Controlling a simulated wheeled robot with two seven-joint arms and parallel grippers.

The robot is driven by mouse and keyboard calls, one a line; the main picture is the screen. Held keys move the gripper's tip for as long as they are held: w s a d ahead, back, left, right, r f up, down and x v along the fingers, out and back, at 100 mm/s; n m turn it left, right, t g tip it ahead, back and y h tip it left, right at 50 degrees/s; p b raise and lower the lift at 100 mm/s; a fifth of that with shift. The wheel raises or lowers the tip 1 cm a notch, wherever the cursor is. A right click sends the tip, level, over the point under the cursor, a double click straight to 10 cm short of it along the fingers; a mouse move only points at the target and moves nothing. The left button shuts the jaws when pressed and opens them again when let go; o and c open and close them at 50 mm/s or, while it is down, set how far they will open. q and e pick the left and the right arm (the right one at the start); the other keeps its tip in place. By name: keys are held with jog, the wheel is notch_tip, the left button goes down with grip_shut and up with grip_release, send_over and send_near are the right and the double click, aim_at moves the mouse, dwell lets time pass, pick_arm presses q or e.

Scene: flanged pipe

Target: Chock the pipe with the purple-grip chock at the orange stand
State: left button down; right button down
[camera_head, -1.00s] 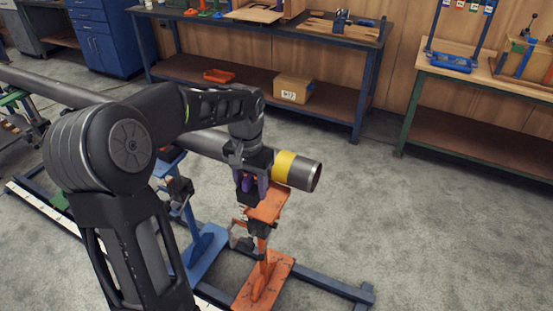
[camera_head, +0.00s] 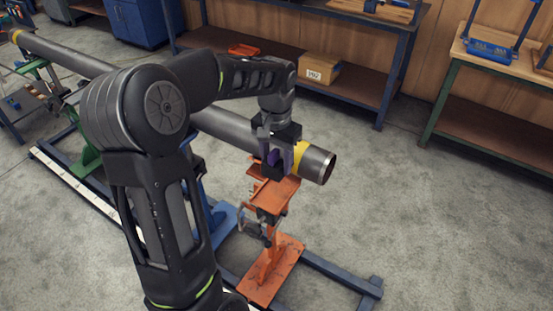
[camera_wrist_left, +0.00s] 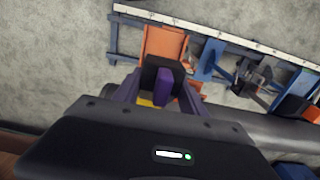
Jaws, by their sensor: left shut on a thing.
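The grey pipe (camera_head: 227,126) lies across the stands, with a yellow band (camera_head: 301,157) near its open right end. The orange stand (camera_head: 277,196) is under that end. My left gripper (camera_head: 277,161) is shut on the purple-grip chock (camera_head: 272,157), just above the orange stand's top plate and beside the pipe. In the left wrist view the chock (camera_wrist_left: 165,86) shows its purple grip between the fingers, with the orange stand (camera_wrist_left: 165,42) beyond it. Whether the chock touches the pipe or the plate cannot be told. My right gripper is not in view.
A blue stand (camera_head: 222,219) and a green stand (camera_head: 87,155) hold the pipe further left. A dark blue rail (camera_head: 345,275) runs along the floor under the stands. A workbench with a cardboard box (camera_head: 319,69) stands behind. The floor at right is clear.

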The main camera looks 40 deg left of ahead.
pick_arm(q)
jog(key=shift+f+b, duration=1)
jog(key=shift+f, duration=0.5)
jog(key=shift+f+b, duration=1.85)
jog(key=shift+f, duration=0.75)
jog(key=shift+w+a+p, duration=0.15)
jog(key=shift+w+p, duration=0.2)
jog(key=shift+w, duration=1)
jog(key=c, duration=0.6)
grip_release()
jog(key=shift+f, duration=0.1)
jog(key=shift+s+r+p, duration=0.15)
jog(key=shift+r+p, duration=0.65)
jog(key=shift+r, duration=0.4)
jog(key=shift+s+r+p, duration=0.2)
jog(key=shift+r+p, duration=0.6)
jog(key=shift+r, duration=0.35)
jog(key=shift+s+r+p, duration=0.15)
jog(key=shift+r+p, duration=0.65)
jog(key=shift+r, duration=0.4)
